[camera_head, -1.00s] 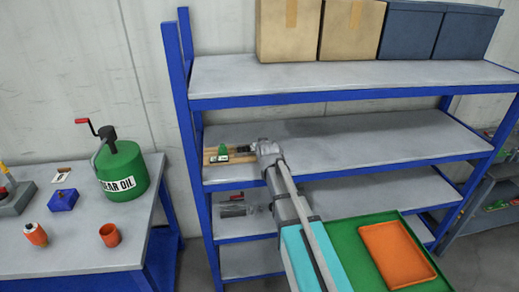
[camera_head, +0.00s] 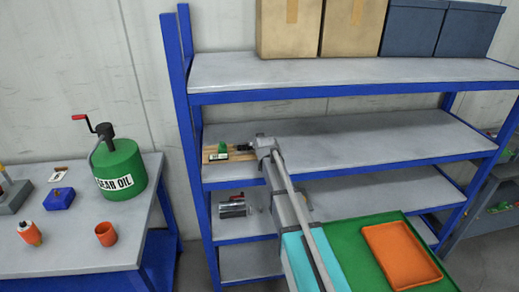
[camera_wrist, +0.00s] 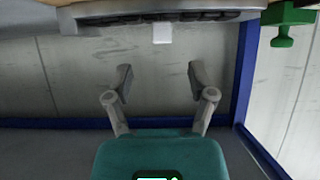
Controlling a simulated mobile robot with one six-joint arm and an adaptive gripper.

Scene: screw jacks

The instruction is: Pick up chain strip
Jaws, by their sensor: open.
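A dark segmented strip, which looks like the chain strip (camera_wrist: 165,18), runs across the top of the wrist view. It lies along the edge of a pale board, with a small white tag (camera_wrist: 162,34) hanging below it. My gripper (camera_wrist: 160,80) is open and empty. Its two fingers point toward the strip and are apart from it in the picture. In the head view my gripper (camera_head: 256,146) is at the left part of the middle shelf. A small dark thing (camera_head: 243,147) shows beside it, perhaps the strip's end; the rest is hidden.
A green part (camera_head: 222,148) stands on a wooden board (camera_head: 212,159) on the middle shelf (camera_head: 350,140). Blue posts (camera_head: 180,110) bound the shelf at the left. The upper shelf (camera_head: 330,72) is overhead. The middle shelf's right part is clear. An orange tray (camera_head: 400,252) is at lower right.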

